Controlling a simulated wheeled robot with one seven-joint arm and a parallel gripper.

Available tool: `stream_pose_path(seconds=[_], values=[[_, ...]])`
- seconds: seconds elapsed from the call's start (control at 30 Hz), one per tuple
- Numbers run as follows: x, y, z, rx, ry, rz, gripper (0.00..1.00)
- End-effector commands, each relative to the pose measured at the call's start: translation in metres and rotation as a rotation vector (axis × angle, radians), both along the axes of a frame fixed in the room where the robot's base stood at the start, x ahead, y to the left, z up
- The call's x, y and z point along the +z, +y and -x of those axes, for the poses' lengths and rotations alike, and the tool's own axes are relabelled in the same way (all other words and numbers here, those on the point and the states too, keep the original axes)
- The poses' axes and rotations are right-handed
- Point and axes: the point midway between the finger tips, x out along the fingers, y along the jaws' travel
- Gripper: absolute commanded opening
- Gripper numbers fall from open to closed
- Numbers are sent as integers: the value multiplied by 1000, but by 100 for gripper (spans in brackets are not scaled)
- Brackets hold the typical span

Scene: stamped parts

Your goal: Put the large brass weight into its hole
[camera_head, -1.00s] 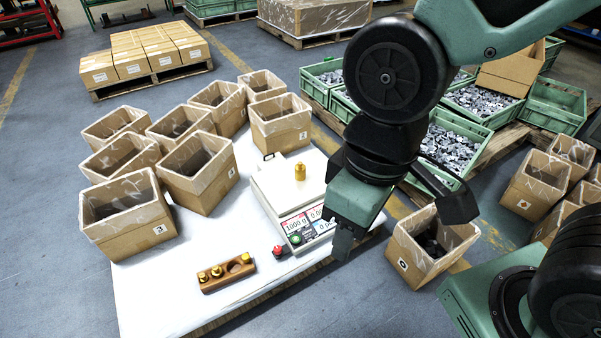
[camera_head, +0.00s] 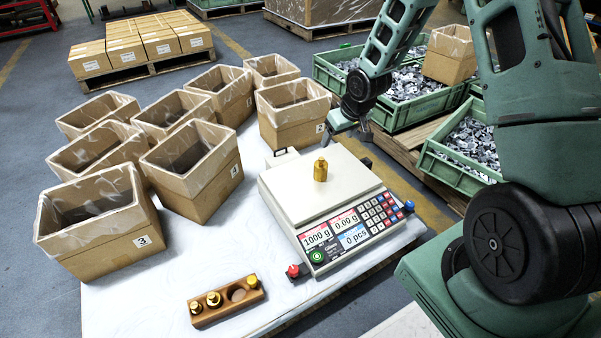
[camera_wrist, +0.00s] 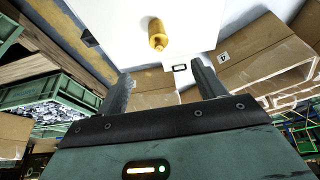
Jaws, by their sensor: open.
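The large brass weight (camera_head: 320,170) stands upright on the pan of the white scale (camera_head: 290,195). In the wrist view the weight (camera_wrist: 157,35) is beyond my fingertips, apart from them. My gripper (camera_wrist: 163,78) is open with nothing between its fingers. In the head view it is at the scale's far side, behind and a little right of the weight, its fingers small and partly unclear. The wooden block (camera_head: 228,308) lies on the table in front of the scale. It holds smaller brass weights (camera_head: 214,299) and has a large empty round hole (camera_head: 238,295).
Several lined cardboard boxes (camera_head: 100,225) crowd the table's left and back. One box (camera_head: 293,115) stands just behind the scale. Green crates of metal parts (camera_head: 465,150) are at the right. The white table (camera_head: 130,305) is clear around the block. The scale display reads 1000 g.

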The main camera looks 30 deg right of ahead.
Motion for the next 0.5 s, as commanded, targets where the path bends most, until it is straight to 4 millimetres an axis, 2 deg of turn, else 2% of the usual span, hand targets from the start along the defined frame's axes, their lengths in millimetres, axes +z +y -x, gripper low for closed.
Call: stream_pose_path(seconds=[0.03,0.1,0.23,0.5], values=[[-11,-8,-1,-10,-4,0,69],[-18,-13,-3,-15,-9,0,69],[-37,-13,-10,-14,-9,0,69],[-90,-11,-32,-12,-9,1,69]])
